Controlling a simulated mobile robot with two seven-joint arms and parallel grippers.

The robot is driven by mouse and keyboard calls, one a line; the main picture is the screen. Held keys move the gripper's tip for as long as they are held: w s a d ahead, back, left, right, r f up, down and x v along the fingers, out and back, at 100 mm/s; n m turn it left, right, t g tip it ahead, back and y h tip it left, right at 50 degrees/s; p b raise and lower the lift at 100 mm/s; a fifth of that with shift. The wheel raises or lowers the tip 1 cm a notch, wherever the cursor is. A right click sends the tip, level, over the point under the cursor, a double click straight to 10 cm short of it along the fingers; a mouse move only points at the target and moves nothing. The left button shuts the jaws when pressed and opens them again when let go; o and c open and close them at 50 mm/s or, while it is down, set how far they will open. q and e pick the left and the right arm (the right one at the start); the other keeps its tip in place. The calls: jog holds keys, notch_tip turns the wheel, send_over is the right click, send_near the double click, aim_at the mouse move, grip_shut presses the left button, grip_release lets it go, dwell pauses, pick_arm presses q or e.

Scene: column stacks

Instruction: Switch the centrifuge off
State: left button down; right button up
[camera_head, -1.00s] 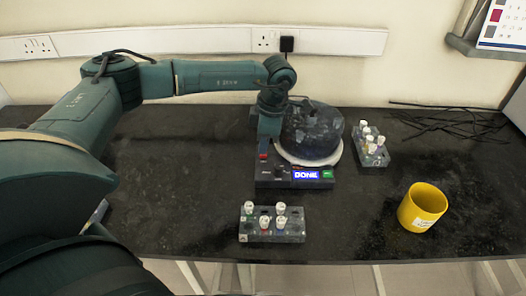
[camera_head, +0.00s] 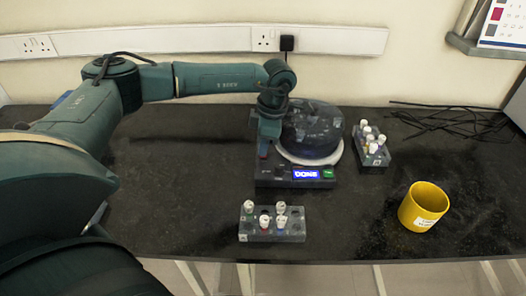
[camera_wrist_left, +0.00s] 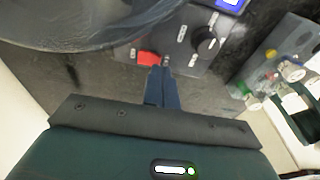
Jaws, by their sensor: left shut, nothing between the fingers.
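The centrifuge stands on the dark bench with its domed lid (camera_head: 312,125) closed. Its front panel has a lit blue display (camera_head: 306,174) reading DONE and a green button (camera_head: 328,174). My left gripper (camera_head: 264,150) is shut and empty, pointing down at the panel's left side. In the left wrist view, its closed fingertips (camera_wrist_left: 160,74) are right beside the red rocker switch (camera_wrist_left: 148,58); I cannot tell whether they touch it. A black knob (camera_wrist_left: 206,42) is beyond the switch. In the head view the gripper mostly hides the switch. My right gripper is out of view.
A tube rack (camera_head: 272,228) stands in front of the centrifuge and another tube rack (camera_head: 373,153) to its right. A yellow mug (camera_head: 423,207) is at the right front. Black cables (camera_head: 445,122) lie at the back right.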

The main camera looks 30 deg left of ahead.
pick_arm(q)
jog(key=shift+f+b, duration=0.3)
jog(key=shift+f, duration=0.25)
jog(key=shift+r, duration=0.2)
jog(key=shift+r+p, duration=1.85)
jog(key=shift+r, duration=0.55)
jog(key=shift+f, duration=0.1)
